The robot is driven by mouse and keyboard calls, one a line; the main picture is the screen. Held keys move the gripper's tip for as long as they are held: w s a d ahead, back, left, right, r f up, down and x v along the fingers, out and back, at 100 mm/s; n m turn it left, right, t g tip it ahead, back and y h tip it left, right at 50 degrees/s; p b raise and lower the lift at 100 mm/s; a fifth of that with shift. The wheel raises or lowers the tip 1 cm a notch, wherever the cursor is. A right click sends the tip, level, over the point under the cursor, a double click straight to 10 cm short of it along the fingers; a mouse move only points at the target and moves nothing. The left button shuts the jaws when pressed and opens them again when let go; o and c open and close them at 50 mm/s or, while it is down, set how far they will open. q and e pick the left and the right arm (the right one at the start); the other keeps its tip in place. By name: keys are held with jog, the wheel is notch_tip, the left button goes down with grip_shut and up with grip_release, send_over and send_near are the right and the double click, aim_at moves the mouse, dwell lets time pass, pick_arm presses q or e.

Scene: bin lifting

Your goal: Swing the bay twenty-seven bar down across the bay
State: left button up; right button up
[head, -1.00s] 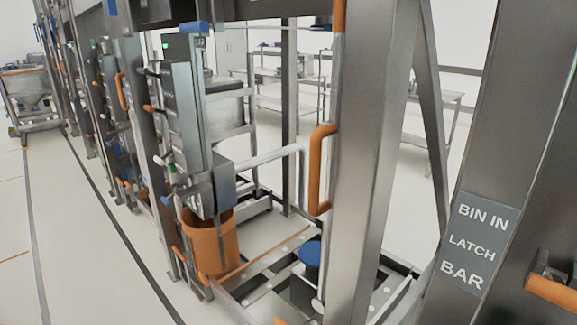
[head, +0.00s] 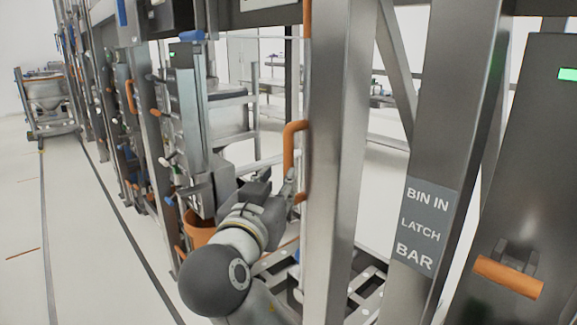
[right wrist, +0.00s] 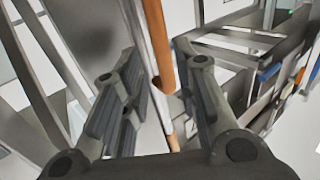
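An orange D-shaped handle (head: 290,148) stands on the left face of a steel upright (head: 338,150), above my right gripper. A slim bar runs along this post, with an orange length (head: 306,22) at the top. I cannot tell which of these is the bay twenty-seven bar, as no bay number is readable. My right gripper (head: 278,184) is just below and beside the handle. In the right wrist view its fingers (right wrist: 156,62) are spread, with an orange upright piece (right wrist: 160,45) showing between them; contact is unclear. My left gripper is out of view.
A sign (head: 420,222) reading "BIN IN LATCH BAR" is on the right post. An orange grip (head: 508,276) sticks out of a dark panel at far right. An orange bucket (head: 198,232) is partly behind my arm. Open floor lies at left.

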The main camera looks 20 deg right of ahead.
aim_at(287, 168)
jog(key=p+x, duration=0.1)
jog(key=x, duration=0.7)
jog(key=shift+w+d, duration=0.2)
jog(key=shift+w, duration=0.1)
jog(key=shift+f, duration=0.1)
grip_shut()
